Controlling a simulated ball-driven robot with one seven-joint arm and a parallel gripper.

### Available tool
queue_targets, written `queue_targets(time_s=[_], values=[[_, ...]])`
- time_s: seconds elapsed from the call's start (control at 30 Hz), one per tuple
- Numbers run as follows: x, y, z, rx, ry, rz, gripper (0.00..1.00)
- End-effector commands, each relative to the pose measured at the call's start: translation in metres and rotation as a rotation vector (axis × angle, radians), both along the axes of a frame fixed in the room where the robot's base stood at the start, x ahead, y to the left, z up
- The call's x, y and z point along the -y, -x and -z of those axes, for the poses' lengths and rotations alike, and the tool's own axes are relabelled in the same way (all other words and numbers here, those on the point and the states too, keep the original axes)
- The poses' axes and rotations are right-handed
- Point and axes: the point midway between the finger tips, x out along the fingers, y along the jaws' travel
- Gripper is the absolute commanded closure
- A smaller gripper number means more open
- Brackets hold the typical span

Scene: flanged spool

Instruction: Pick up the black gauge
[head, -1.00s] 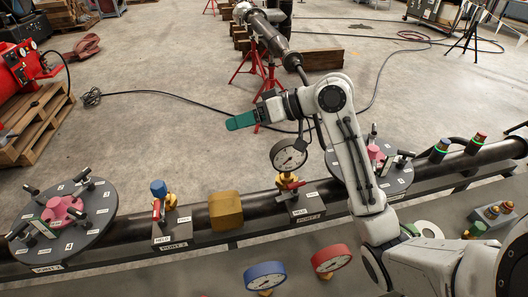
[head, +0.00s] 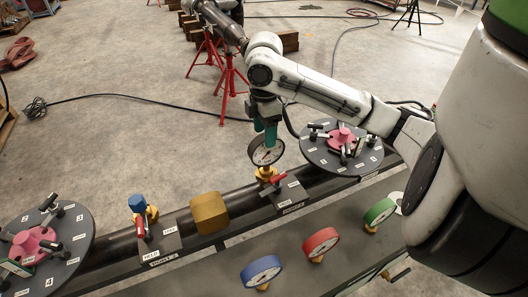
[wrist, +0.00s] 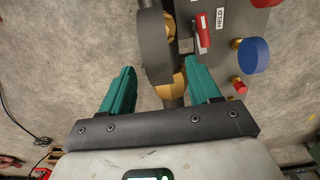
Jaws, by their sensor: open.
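The black gauge (head: 263,157) has a white dial and a dark rim. It stands upright on a brass fitting on the pipe, at a block with a red lever. In the wrist view the black gauge (wrist: 155,45) is seen edge-on, between the two green fingers in the picture. My gripper (head: 268,132) points down at the top of the gauge in the head view, and a finger overlaps it. In the wrist view my gripper (wrist: 161,72) is open, with a finger on each side of the gauge. I cannot tell whether either finger touches it.
Blue (head: 261,271), red (head: 321,242) and green (head: 379,212) gauges stand on the grey bench in front. A yellow block (head: 209,213) and a blue-capped valve (head: 138,203) are left along the pipe. A round flange (head: 316,155) with pink hub lies right behind.

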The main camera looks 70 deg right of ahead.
Motion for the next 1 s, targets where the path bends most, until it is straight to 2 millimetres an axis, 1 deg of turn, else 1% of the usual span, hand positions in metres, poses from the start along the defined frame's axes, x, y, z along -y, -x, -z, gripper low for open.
queue_targets(time_s=[0.1,0.27,0.5,0.6,0.87,1.0], values=[[0.0,0.0,0.011,0.001,0.0,0.001,0.38],[0.001,0.001,0.02,0.001,0.0,0.002,0.38],[0.005,0.004,0.054,0.002,-0.001,0.002,0.38],[0.005,0.004,0.063,0.002,-0.001,0.002,0.38],[0.005,0.003,0.066,0.005,0.001,0.002,0.38],[0.005,0.003,0.066,0.005,0.001,0.001,0.5]])
